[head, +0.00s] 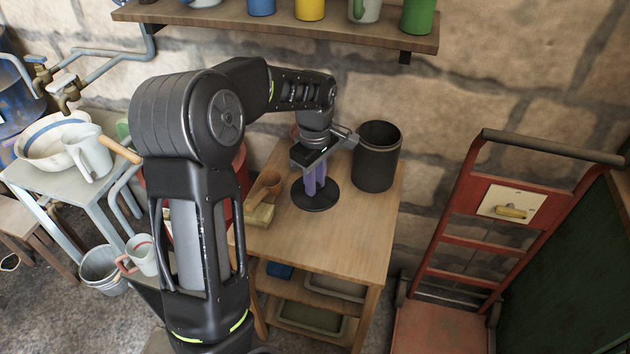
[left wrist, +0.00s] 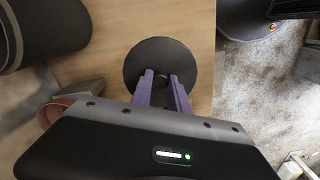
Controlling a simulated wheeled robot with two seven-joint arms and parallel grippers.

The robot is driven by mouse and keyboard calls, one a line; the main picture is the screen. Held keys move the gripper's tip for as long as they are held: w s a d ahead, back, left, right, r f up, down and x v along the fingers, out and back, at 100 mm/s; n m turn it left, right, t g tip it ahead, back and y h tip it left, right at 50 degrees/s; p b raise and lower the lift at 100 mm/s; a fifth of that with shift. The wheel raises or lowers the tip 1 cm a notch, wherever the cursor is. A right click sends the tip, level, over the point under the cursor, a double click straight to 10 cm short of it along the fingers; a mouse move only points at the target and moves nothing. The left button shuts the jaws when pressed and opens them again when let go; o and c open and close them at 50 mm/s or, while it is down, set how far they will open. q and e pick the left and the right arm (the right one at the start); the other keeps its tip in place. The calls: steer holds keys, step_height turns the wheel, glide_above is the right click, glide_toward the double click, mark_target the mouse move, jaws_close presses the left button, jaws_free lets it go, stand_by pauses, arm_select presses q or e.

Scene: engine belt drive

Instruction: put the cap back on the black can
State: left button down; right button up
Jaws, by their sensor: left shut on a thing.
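The black can (head: 376,160) stands upright and open-topped at the back right of the wooden table. It also shows at the upper left of the left wrist view (left wrist: 50,35). The black round cap (head: 325,201) is at the table, left of and in front of the can. In the left wrist view the cap (left wrist: 160,52) shows below the fingers. My left gripper (head: 315,188) points down with its purple fingers shut on the cap's knob, which is mostly hidden between them. I cannot tell whether the cap touches the tabletop. My right gripper is in neither view.
The wooden table (head: 346,240) has bare room at its front. A wooden scoop (head: 268,184) and a yellowish block (head: 260,214) lie left of the cap. A shelf with mugs (head: 280,27) hangs above. A red hand truck (head: 455,230) stands to the right.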

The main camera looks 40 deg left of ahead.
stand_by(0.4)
arm_select(q)
steer(key=m, duration=0.4)
steer(key=shift+d, duration=0.1)
steer(key=w+d+m, duration=0.2)
steer(key=d+m, duration=0.4)
steer(key=d, duration=0.2)
steer(key=w+d+m, duration=0.2)
steer(key=d+m, duration=0.5)
steer(key=d, duration=0.2)
